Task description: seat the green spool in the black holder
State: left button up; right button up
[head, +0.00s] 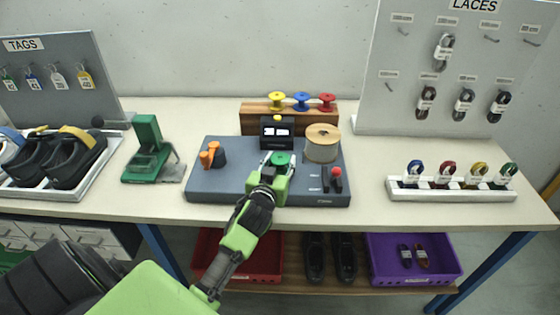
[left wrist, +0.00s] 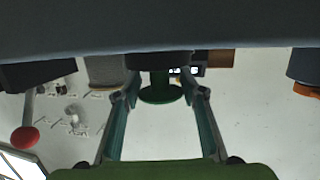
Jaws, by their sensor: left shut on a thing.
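The green spool (head: 280,158) is between the fingers of my left gripper (head: 276,167), above the grey console in the head view. The left wrist view, which is upside down, shows the spool (left wrist: 161,95) with its flange and stem between the two fingers (left wrist: 160,110). My left gripper is shut on it. The black holder (left wrist: 158,60) stands on the console, and the spool's lower end meets it in the picture. Its lower flange is hidden, so I cannot tell how deep it sits. My right gripper is not in view.
A wooden rack (head: 258,124) behind holds yellow, blue and red spools. A green press (head: 148,150) stands left.

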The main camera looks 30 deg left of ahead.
aim_at(278, 166)
pick_arm(q)
jog(key=shift+f, duration=0.15)
jog(key=o, duration=0.8)
jog(key=shift+s, duration=0.1)
jog(key=shift+p+v, duration=1.15)
jog(key=shift+v, duration=1.5)
jog(key=p+v, duration=0.1)
jog(key=v, duration=0.4)
jog(key=shift+s+d+p, duration=0.1)
jog(key=shift+s+p, duration=0.15)
jog(key=shift+p, duration=0.05)
